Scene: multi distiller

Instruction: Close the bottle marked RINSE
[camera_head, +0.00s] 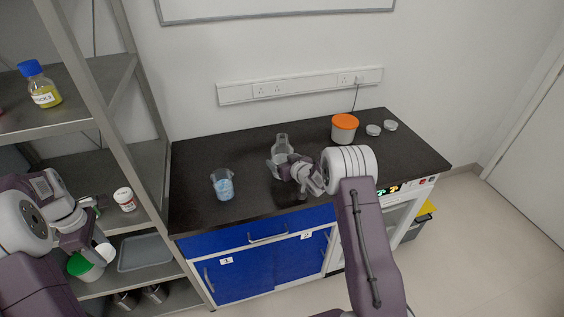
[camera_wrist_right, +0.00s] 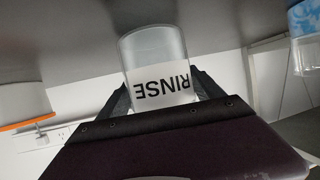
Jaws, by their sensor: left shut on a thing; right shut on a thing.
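The bottle marked RINSE (camera_head: 281,148) is clear and stands upright on the dark bench top, its narrow neck pointing up with no coloured cap visible on it. Its label shows upside down in the right wrist view (camera_wrist_right: 160,82). My right gripper (camera_head: 283,170) is shut around the bottle's body, with one finger on each side; the gripper hides the lower front. My left gripper (camera_head: 88,246) is at the lower left by the shelf rack, far from the bottle. It is shut on a small white object (camera_head: 106,251), which may be a cap; its shape is unclear.
A beaker of blue liquid (camera_head: 223,186) stands left of the bottle. An orange-lidded tub (camera_head: 344,130) and two small dishes (camera_head: 374,130) stand to the right. The metal rack (camera_head: 120,75) holds a blue-capped bottle (camera_head: 40,88), a small jar (camera_head: 125,199) and a green-lidded tub (camera_head: 80,265).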

